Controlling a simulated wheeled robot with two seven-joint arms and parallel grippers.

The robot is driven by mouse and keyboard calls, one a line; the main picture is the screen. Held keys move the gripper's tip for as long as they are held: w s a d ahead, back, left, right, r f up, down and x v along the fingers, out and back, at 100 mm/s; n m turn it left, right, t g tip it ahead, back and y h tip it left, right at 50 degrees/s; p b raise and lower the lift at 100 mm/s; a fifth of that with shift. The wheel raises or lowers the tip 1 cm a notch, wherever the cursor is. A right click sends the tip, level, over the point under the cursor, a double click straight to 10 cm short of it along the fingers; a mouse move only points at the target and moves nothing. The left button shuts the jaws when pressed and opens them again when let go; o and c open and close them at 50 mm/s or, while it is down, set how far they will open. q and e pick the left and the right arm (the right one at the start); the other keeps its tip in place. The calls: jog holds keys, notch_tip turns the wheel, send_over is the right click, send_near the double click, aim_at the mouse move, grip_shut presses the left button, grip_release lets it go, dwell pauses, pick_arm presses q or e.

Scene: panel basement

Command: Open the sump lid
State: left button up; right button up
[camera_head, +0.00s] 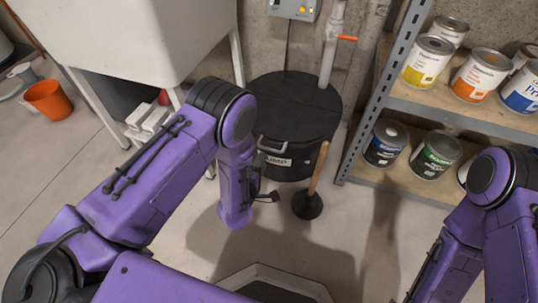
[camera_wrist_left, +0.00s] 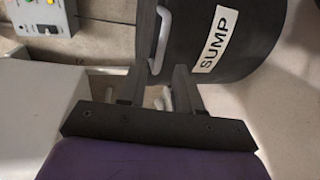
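The sump is a round black tub with a SUMP label, shown in the head view (camera_head: 304,163) and the wrist view (camera_wrist_left: 210,40). Its flat black lid (camera_head: 297,105) lies level on top. A pale bar handle (camera_head: 272,154) sits at the front left, above the label. It also shows in the left wrist view (camera_wrist_left: 161,40). My left gripper (camera_head: 266,196) is in front of the tub, below the handle in the picture. In the left wrist view its fingers (camera_wrist_left: 160,78) are apart, with the handle ahead of them; contact is unclear. My right gripper is out of the head view.
A plunger (camera_head: 308,203) stands just right of my left gripper. A white basin (camera_head: 140,45) is at the left, with an orange bucket (camera_head: 47,101) beyond. A metal shelf (camera_head: 455,110) with paint cans borders the right. A pipe (camera_head: 331,45) rises behind the lid.

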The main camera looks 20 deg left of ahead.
aim_at(269, 148)
pick_arm(q)
jog(key=b+x, duration=0.2)
jog(key=x, duration=0.6)
jog(key=shift+w+f+b, duration=0.1)
jog(key=shift+w+b, duration=0.05)
jog(key=shift+b, duration=0.15)
jog(key=shift+a, duration=0.1)
grip_shut()
